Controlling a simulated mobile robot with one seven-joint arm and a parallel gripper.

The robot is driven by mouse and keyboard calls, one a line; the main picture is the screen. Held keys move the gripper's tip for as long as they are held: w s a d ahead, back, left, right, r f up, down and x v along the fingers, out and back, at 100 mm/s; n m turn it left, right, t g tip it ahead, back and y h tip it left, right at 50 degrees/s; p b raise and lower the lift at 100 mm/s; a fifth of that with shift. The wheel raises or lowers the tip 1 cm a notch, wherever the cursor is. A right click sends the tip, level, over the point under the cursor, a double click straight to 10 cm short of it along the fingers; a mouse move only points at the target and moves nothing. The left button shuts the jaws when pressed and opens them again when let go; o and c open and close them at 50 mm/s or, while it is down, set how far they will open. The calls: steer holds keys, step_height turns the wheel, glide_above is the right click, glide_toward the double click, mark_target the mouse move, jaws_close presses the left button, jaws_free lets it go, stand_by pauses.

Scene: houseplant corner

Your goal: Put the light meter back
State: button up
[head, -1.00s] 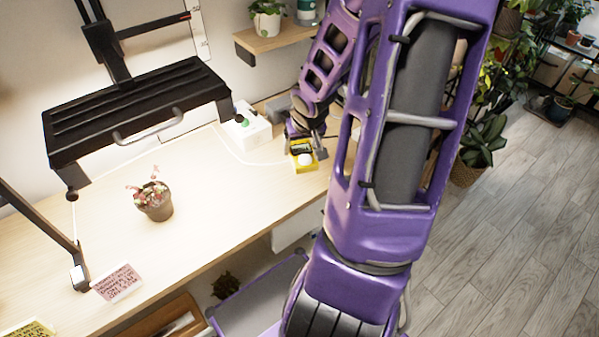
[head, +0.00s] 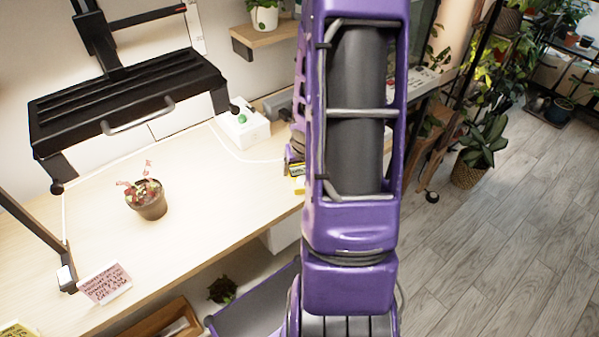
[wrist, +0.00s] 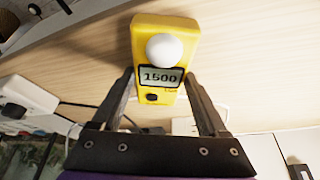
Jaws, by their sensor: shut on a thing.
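The light meter (wrist: 182,28) is yellow, with a white dome and a display reading 1500. In the wrist view it sits between the two fingers of my gripper (wrist: 160,82), which is shut on it. In the head view only a small yellow part of the meter (head: 298,172) shows, over the right end of the wooden bench (head: 225,205). My arm hides the rest of it and most of the gripper there. I cannot tell whether the meter touches the bench.
A white box with a green knob (head: 243,124) stands behind the gripper. A potted succulent (head: 150,205) stands mid-bench under a black lamp frame (head: 130,100). A pink note card (head: 105,284) is near the front edge. The bench between plant and gripper is clear.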

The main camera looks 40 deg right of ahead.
steer(key=shift+f, duration=0.15)
steer(key=o, duration=1.6)
steer(key=shift+c, duration=0.2)
